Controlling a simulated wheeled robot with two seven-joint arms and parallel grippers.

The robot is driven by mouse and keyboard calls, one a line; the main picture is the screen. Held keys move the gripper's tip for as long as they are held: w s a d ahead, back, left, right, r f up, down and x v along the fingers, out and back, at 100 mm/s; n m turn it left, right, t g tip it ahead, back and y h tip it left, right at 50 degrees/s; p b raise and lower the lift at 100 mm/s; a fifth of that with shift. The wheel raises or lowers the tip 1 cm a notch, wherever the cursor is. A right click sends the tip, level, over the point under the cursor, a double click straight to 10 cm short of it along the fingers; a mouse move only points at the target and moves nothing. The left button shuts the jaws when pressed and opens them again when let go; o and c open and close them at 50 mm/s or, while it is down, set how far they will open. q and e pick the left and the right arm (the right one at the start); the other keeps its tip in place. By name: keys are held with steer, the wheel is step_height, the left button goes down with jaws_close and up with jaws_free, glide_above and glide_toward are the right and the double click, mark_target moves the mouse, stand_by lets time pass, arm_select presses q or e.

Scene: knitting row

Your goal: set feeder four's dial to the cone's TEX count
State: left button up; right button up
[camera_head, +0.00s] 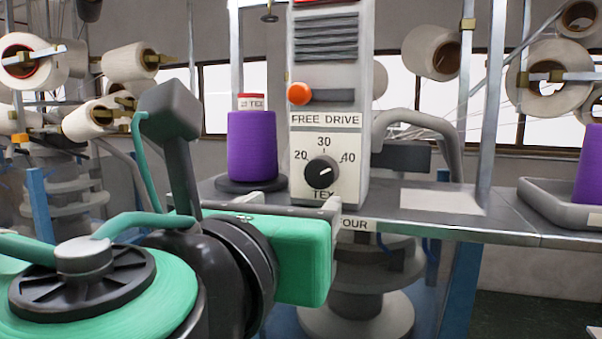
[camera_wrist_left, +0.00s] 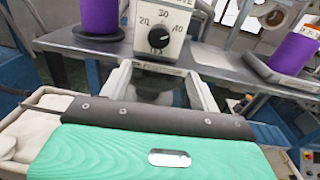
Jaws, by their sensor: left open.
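Feeder four's dial (camera_head: 322,172) is a black round knob on a pale panel marked 20, 30, 40 and TEX. Its small pale pointer mark seems to lean up and right, between 30 and 40. It also shows in the left wrist view (camera_wrist_left: 158,38). The purple cone (camera_head: 252,146) stands upright left of the panel. Its top label (camera_head: 251,103) ends in TEX; the number is too small to read surely. My left gripper (camera_head: 308,205) is open and empty, low in front of the dial and apart from it; its spread fingers (camera_wrist_left: 165,85) show below the dial. My right gripper is out of view.
An orange-knobbed lever (camera_head: 299,94) sticks out above the FREE DRIVE label. The grey shelf (camera_head: 408,222) carries the feeder. A tray (camera_head: 560,207) with another purple cone (camera_head: 589,165) lies at right. A curved grey pipe (camera_head: 420,122) stands behind the panel.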

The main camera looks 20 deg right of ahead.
mark_target(319, 175)
arm_select(q)
steer(key=shift+m, duration=0.3)
steer(key=p+x, duration=0.2)
steer(key=x, duration=0.2)
steer(key=p+x, duration=0.2)
steer(key=x, duration=0.2)
steer(key=r+p+x, duration=0.1)
steer(key=p+x, duration=0.1)
steer(key=x, duration=0.2)
steer(key=shift+a+p, duration=0.15)
steer(key=shift+p, duration=0.15)
steer(key=shift+w+d+f, duration=0.1)
steer(key=shift+w+d, duration=0.2)
steer(key=shift+w, duration=0.3)
steer(key=shift+c, duration=0.2)
steer(key=c, duration=0.9)
